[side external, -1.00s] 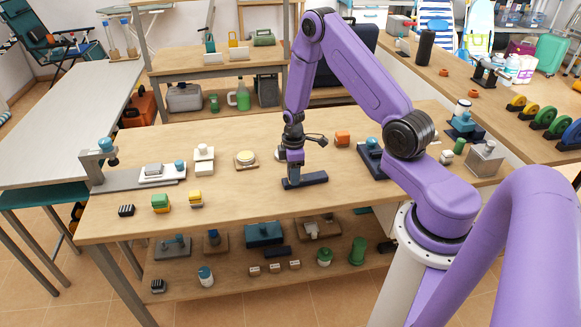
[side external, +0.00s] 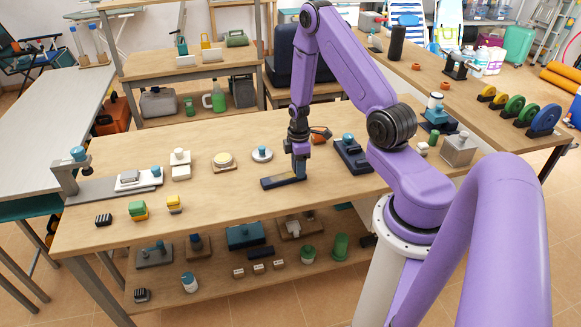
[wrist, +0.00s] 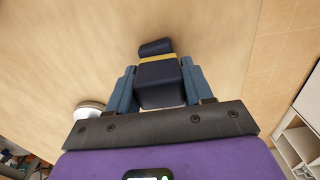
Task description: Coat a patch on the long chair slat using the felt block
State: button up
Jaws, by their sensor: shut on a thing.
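The long chair slat (side external: 268,184) is a dark navy bar lying flat on the wooden table. A yellow-tan patch (side external: 285,179) shows on its top, left of my gripper (side external: 300,170). My gripper is shut on a dark block, seemingly the felt block, at the slat's right part. In the wrist view the felt block (wrist: 160,85) sits between the two blue-grey fingers. Beyond it show a yellow strip (wrist: 157,57) and the slat's far end (wrist: 155,46). The block hides the rest of the slat, and I cannot tell whether it touches it.
A dark fixture with a blue knob (side external: 350,153) stands close on the right. An orange item (side external: 320,134) is behind.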

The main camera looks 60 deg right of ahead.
aim_at(269, 180)
jog(key=shift+w+a, duration=1.05)
jog(key=shift+a, duration=0.2)
jog(key=shift+w+a, duration=1.05)
jog(key=shift+a, duration=0.25)
jog(key=shift+w+a, duration=1.05)
jog(key=shift+a, duration=0.2)
notch_tip(269, 180, up, 8)
jog(key=shift+f, duration=0.1)
